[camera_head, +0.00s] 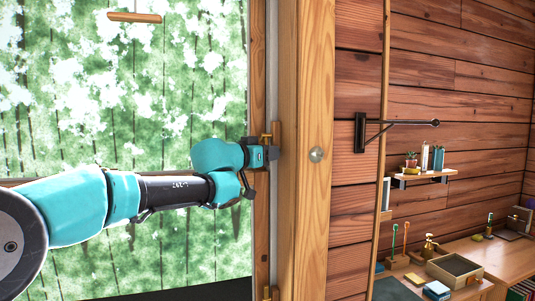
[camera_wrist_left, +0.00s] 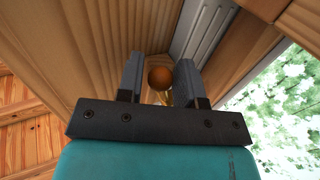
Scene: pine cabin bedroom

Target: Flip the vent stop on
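My left gripper (camera_head: 270,153) is up against the wooden window frame (camera_head: 258,222). In the left wrist view its two dark fingers (camera_wrist_left: 158,70) stand apart, one on each side of a round orange-brown knob (camera_wrist_left: 160,77) with a brass-coloured part (camera_wrist_left: 165,97) under it. The knob appears between the fingers; I cannot tell whether either finger touches it. In the head view a small brass fitting (camera_head: 265,137) shows just above the gripper, and the gripper hides what lies behind it. Which part is the vent stop is not clear. My right gripper is not in view.
A wide wooden post (camera_head: 304,220) with a round metal knob (camera_head: 316,154) stands right of the gripper. A black bracket arm (camera_head: 400,123) juts from the plank wall. A desk (camera_head: 500,259) with a box and small items is at lower right.

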